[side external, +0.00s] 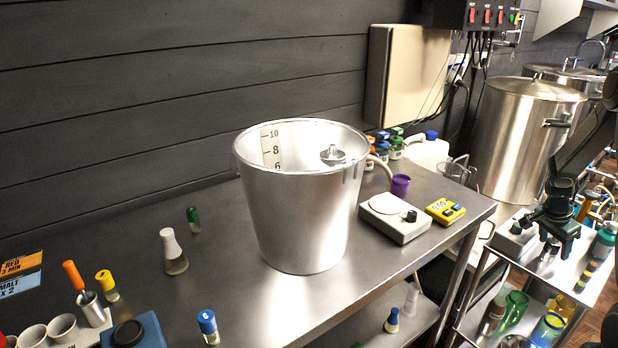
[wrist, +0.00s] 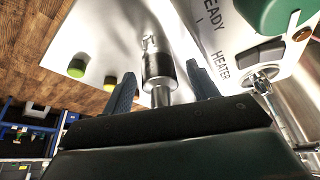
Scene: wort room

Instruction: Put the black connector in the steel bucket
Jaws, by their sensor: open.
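The steel bucket (side external: 300,215) stands upright on the steel bench in the side view, with a scale and a small metal fitting on its inner wall. My gripper (side external: 556,232) is far to its right, low over a small side table. In the wrist view my gripper (wrist: 163,82) is open, one finger on each side of a dark and silvery cylindrical piece (wrist: 158,66), which looks like the black connector. A gap shows on both sides of it. Its lower end is hidden by my gripper body. The bucket is outside the wrist view.
A heater box (wrist: 232,30) with knobs stands close beside my right finger in the wrist view. Green-capped bottles (wrist: 76,68) are to the left. A scale (side external: 393,217) and yellow meter (side external: 445,210) lie between bucket and bench edge.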

